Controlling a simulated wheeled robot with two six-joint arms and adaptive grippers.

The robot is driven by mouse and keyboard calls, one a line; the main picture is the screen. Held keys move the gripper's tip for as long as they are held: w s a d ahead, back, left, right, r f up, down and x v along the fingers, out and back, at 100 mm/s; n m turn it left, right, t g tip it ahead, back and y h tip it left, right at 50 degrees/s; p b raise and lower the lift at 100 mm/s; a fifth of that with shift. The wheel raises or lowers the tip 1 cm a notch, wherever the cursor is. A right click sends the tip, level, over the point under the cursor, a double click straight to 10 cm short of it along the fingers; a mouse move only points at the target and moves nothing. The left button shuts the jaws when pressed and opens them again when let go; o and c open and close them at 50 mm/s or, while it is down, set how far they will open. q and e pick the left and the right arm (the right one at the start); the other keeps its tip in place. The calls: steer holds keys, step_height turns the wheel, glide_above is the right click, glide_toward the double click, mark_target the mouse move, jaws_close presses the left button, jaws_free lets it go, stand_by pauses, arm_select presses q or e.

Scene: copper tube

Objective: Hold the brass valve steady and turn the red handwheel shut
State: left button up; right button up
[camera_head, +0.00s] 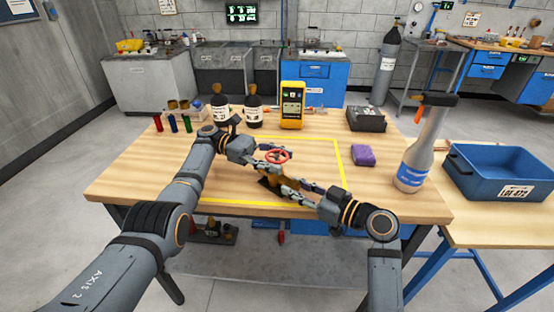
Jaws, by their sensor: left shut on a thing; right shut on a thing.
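The brass valve (283,181) stands on the wooden table inside the yellow outline, partly hidden by my grippers. Its red handwheel (277,156) sits on top, lying roughly level. My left gripper (272,157) comes in from the upper left, with its fingers at the handwheel, shut on it. My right gripper (287,187) comes in from the lower right, with its fingers around the valve body below the wheel, shut on it. The exact contact points are too small to tell.
A purple block (364,155) lies right of the yellow outline (341,160). Dark bottles (254,115), a yellow meter (292,106) and a dark device (367,119) stand along the back.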

mark_target(277, 155)
arm_select(q)
steer(key=shift+s+d+f+g, duration=0.1)
steer(key=shift+s+g, duration=0.05)
steer(key=shift+g, duration=0.15)
steer(key=o, duration=1.2)
step_height(277, 155, up, 10)
steer(key=shift+r, duration=0.1)
